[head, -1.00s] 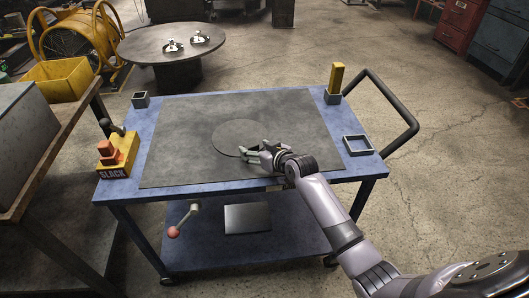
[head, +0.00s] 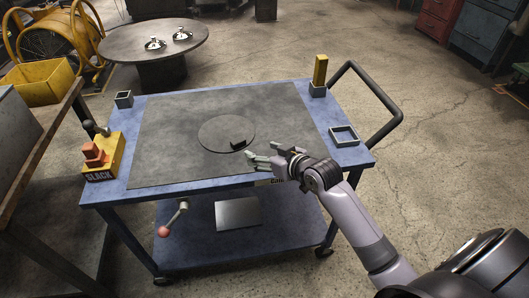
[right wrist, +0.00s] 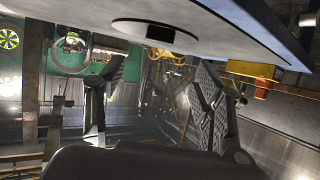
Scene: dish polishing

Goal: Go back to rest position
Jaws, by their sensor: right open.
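My right gripper (head: 262,161) is open and empty near the front edge of the blue cart, its fingers pointing left. In the right wrist view its two fingers (right wrist: 160,100) stand wide apart with nothing between them. A round grey disc (head: 222,128) lies on the cart's dark mat (head: 165,150). A small black block (head: 238,145) sits on the disc near its front edge, apart from the fingers. The disc (right wrist: 135,27) and the block (right wrist: 174,34) also show in the right wrist view. My left gripper is not in view.
The blue cart (head: 105,190) carries a yellow block (head: 320,70) in a holder, an empty square tray (head: 343,136), a small square cup (head: 124,99) and a yellow SLACK box (head: 104,158). A round table (head: 125,45) stands behind. Open floor lies to the right.

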